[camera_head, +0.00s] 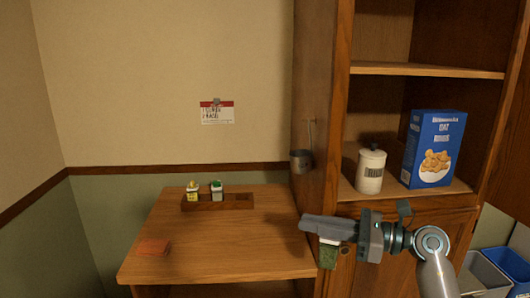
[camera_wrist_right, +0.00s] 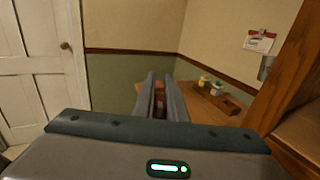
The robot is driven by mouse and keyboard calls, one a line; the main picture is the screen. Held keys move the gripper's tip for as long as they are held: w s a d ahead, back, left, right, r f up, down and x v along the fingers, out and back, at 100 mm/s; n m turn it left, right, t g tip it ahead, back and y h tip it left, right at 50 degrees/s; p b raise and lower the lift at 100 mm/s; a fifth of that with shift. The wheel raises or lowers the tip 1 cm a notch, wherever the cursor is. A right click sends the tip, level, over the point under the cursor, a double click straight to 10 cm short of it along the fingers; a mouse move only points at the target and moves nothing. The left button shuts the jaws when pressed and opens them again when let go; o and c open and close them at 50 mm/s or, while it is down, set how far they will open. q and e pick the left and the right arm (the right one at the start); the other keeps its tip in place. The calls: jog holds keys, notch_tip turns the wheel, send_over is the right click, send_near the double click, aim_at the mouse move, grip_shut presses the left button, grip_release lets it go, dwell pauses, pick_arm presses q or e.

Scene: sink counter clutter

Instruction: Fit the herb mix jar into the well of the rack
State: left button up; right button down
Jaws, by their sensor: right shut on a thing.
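The wooden rack (camera_head: 238,203) stands on the counter, with a yellow-labelled jar (camera_head: 193,194) and a green-topped jar (camera_head: 216,191) upright in its left part. The right part of the rack looks empty. My right gripper (camera_head: 308,226) is to the right of the rack, just off the counter's right edge. It is shut on a green jar with a pale top (camera_head: 328,257), which hangs below the fingers; its label is unreadable, and it seems to be the herb mix jar. The rack also shows beyond the fingers in the wrist view (camera_wrist_right: 228,104). My left gripper is not in view.
A reddish folded cloth (camera_head: 153,247) lies at the counter's front left. A tall cabinet (camera_head: 318,100) borders the counter on the right, with a hanging metal cup (camera_head: 301,161), a white canister (camera_head: 370,171) and a blue box (camera_head: 434,145). The middle of the counter is clear.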

jog(key=s+d+f+m+t+h, duration=0.1)
jog(key=s+d+f+t, duration=0.1)
jog(key=s+d+f, duration=0.2)
jog(key=s+d+f+m+t+h, duration=0.1)
jog(key=s+d+f, duration=0.4)
jog(key=s+f, duration=0.5)
jog(key=shift+s+d+f+m+t, duration=0.15)
jog(key=shift+s+f+m+t, duration=0.15)
jog(key=shift+f+m+t, duration=0.35)
jog(key=a, duration=1.3)
jog(key=shift+a, duration=0.2)
